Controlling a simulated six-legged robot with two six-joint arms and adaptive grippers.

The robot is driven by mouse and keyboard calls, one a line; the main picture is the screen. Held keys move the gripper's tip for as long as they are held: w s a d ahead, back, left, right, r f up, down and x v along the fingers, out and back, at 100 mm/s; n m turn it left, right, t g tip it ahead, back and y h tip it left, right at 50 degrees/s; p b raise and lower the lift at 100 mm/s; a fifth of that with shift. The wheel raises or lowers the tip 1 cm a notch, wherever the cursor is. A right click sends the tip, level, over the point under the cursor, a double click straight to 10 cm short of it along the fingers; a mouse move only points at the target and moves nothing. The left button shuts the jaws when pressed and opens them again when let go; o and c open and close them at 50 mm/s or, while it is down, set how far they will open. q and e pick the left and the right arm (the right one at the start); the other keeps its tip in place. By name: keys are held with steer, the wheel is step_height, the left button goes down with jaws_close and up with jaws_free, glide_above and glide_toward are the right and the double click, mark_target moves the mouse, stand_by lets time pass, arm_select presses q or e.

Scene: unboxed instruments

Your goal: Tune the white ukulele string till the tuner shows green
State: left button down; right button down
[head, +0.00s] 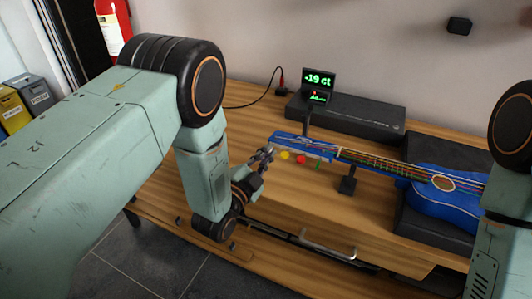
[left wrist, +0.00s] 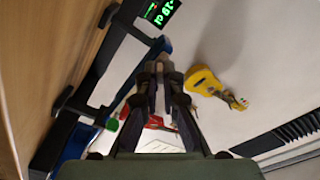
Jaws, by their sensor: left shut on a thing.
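The blue ukulele (head: 445,204) lies with its body on a dark block at the right and its headstock (head: 292,142) pointing left. Yellow (head: 285,155), red (head: 301,160) and green (head: 318,164) pegs show along the headstock's near edge. My left gripper (head: 268,153) is at the headstock's far left end, left of the yellow peg, shut on a small pale peg, apparently the white one, mostly hidden by the fingers. In the left wrist view the fingertips (left wrist: 160,75) are closed together. The tuner display (head: 319,79) reads -19 ct in green digits. My right gripper is out of view.
A dark neck stand (head: 347,181) supports the neck. A long dark case (head: 350,117) lies behind the headstock. A metal drawer handle (head: 327,251) is at the bench's front. A yellow object (left wrist: 205,82) shows beyond the fingers in the left wrist view.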

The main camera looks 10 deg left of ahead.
arm_select(q)
steer(key=n, duration=0.4)
steer(key=shift+n+t+y+p, duration=0.3)
steer(key=shift+n+p, duration=0.1)
stand_by(0.5)
steer(key=c, duration=1.5)
jaws_free()
steer(key=r+v, duration=0.1)
steer(key=v, duration=1.1)
steer(key=shift+f, duration=0.45)
